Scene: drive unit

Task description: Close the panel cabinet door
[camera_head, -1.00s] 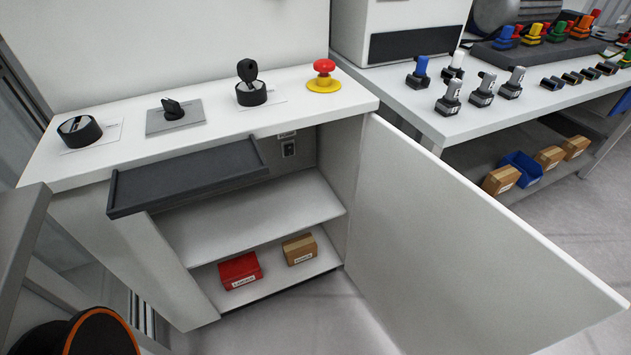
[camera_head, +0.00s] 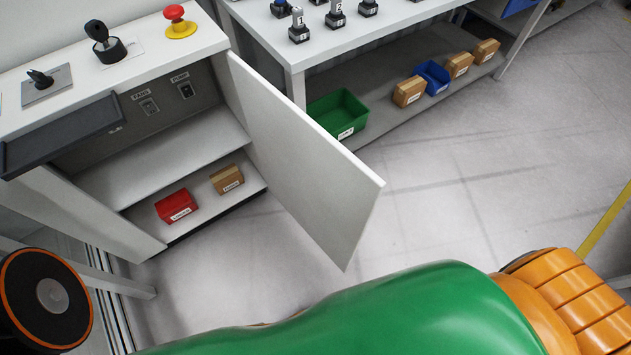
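The panel cabinet door (camera_head: 300,160) is a white panel hinged at the right side of the cabinet and stands wide open, swung out into the room. The white cabinet (camera_head: 215,35) is open at the front, with its inner shelf (camera_head: 165,155) in view. A green and orange arm of mine crosses the bottom of the picture, below the door's free edge; a gap of floor shows between them. Neither gripper shows.
A red box (camera_head: 177,206) and a cardboard box (camera_head: 227,179) lie on the cabinet's lower level. A dark ledge (camera_head: 60,132) juts out at the cabinet's front. The workbench (camera_head: 345,42) stands behind the door, with a green bin (camera_head: 338,112) below. Floor right of the door is clear.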

